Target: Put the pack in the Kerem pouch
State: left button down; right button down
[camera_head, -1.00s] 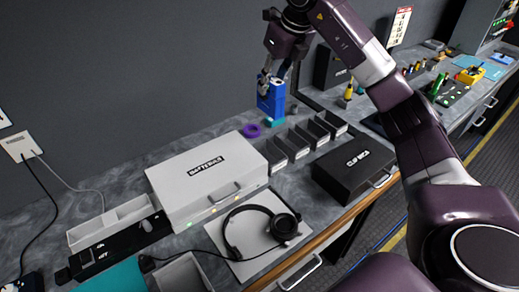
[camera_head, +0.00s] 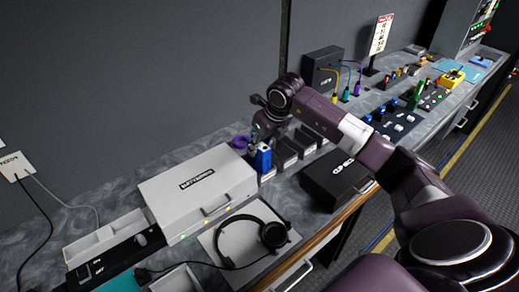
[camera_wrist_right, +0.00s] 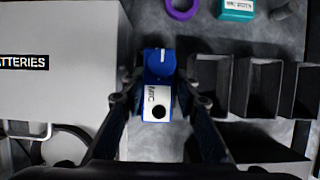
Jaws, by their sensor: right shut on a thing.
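My right gripper (camera_head: 260,136) is shut on a blue pack (camera_head: 263,159), held upright just left of a row of dark open pouches (camera_head: 285,155). In the right wrist view the pack (camera_wrist_right: 158,68), with a white label face, sits between the fingers of my right gripper (camera_wrist_right: 161,100). The pouches (camera_wrist_right: 208,88) stand to its right there, and the pack is not inside any of them. I cannot read which pouch is Kerem. Whether the pack touches the bench is unclear. My left gripper is out of view.
A light batteries case (camera_head: 196,181) stands close to the left of the pack. A purple ring (camera_head: 240,142) lies behind it, and a teal block (camera_wrist_right: 236,9) shows in the wrist view. A black case (camera_head: 336,178) is to the right and a headset (camera_head: 250,238) in front.

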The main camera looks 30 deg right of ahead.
jog(key=shift+f, duration=1)
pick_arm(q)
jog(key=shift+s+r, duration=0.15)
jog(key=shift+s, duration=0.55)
pick_arm(e)
jog(key=c, duration=1.5)
grip_release()
jog(key=shift+f, duration=0.1)
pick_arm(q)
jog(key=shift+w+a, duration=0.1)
pick_arm(e)
jog(key=shift+r, duration=0.25)
pick_arm(q)
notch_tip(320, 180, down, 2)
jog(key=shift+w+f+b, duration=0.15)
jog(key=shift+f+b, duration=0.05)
jog(key=shift+b, duration=1)
pick_arm(e)
jog(key=v, duration=1.1)
jog(key=shift+s+r, duration=0.2)
jog(key=shift+r, duration=0.15)
